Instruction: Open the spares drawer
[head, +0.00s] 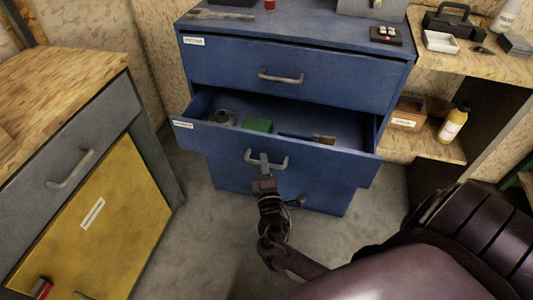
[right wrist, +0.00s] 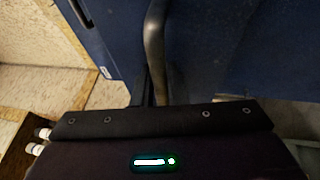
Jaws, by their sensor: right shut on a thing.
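The blue cabinet's middle drawer (head: 205,138) is pulled out, and its inside shows from above in the head view. It has a small white label at its left, too small to read, so I cannot tell whether it is the spares drawer. My right gripper (head: 264,163) is shut on this drawer's grey bar handle (head: 281,163), at the front. In the right wrist view the handle (right wrist: 154,45) runs down to the gripper's dark body; the fingertips are not clear there. My left gripper is not in view.
A round grey part (head: 222,117), a green box (head: 257,125) and a brown item lie in the open drawer. The top drawer (head: 240,65) is closed. Grey floor lies clear between.

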